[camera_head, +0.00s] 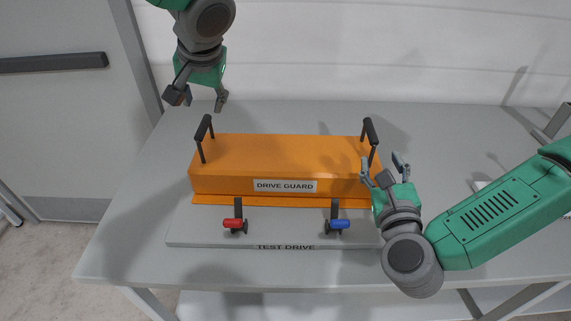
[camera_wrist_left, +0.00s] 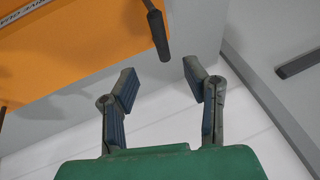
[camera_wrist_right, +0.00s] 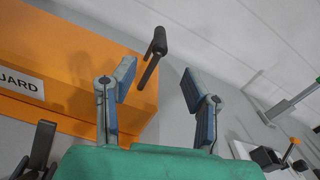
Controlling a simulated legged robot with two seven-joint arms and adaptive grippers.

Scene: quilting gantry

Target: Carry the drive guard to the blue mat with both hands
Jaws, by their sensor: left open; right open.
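The orange drive guard (camera_head: 275,160) sits on the grey test-drive base (camera_head: 190,225) on the table. It has a black handle at its left end (camera_head: 203,132) and one at its right end (camera_head: 370,132). My left gripper (camera_head: 199,98) is open and empty, above and behind the left handle. In the left wrist view the handle (camera_wrist_left: 157,34) is beyond the fingertips. My right gripper (camera_head: 383,164) is open and empty, near the right handle. In the right wrist view that handle (camera_wrist_right: 153,55) stands just beyond the fingers, not between them. I see no blue mat.
A red-handled clamp (camera_head: 235,222) and a blue-handled clamp (camera_head: 339,223) stand at the base's front edge. The table (camera_head: 130,215) is clear at the left and behind the guard. Grey hardware (camera_head: 553,122) is at the far right.

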